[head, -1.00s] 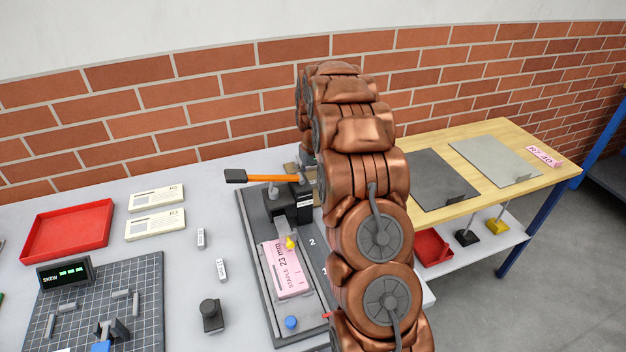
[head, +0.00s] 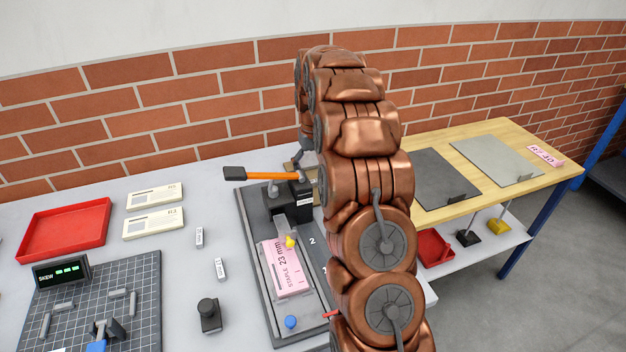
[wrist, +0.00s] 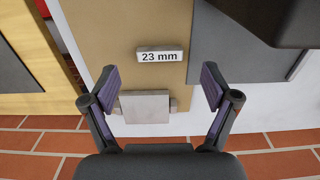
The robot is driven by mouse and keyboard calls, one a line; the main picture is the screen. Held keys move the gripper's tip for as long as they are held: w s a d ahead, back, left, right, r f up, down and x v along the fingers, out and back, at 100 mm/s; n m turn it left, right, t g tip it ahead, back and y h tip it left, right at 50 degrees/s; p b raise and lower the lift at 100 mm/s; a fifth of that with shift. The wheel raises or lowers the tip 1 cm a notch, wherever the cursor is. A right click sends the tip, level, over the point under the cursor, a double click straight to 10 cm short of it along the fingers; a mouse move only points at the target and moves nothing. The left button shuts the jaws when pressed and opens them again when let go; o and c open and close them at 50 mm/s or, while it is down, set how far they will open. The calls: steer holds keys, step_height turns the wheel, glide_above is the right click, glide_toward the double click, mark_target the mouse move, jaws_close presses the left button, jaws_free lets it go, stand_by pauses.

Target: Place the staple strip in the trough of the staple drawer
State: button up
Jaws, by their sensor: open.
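In the wrist view my gripper (wrist: 162,88) is open over a tan board (wrist: 110,50). A light grey block, which looks like the staple strip (wrist: 145,107), sits on the board between the fingers, nearer the left one. I see no finger touching it. The stapler (head: 283,195), dark with an orange lever (head: 272,177), stands on a dark base. A silver channel, apparently the staple drawer (head: 280,227), juts from its front beside a yellow knob (head: 291,242). The trough's inside is not clear.
A pink "STAPLE 23 mm" card (head: 286,268) lies before the stapler, with a blue knob (head: 291,321) nearby. The wrist view shows a "23 mm" label (wrist: 160,56). A brick wall (head: 150,110) closes the back. A red tray (head: 67,228) sits left.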

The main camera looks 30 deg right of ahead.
mark_target(313, 182)
step_height(313, 182, up, 8)
steer(key=b, duration=0.2)
steer(key=shift+f, duration=0.15)
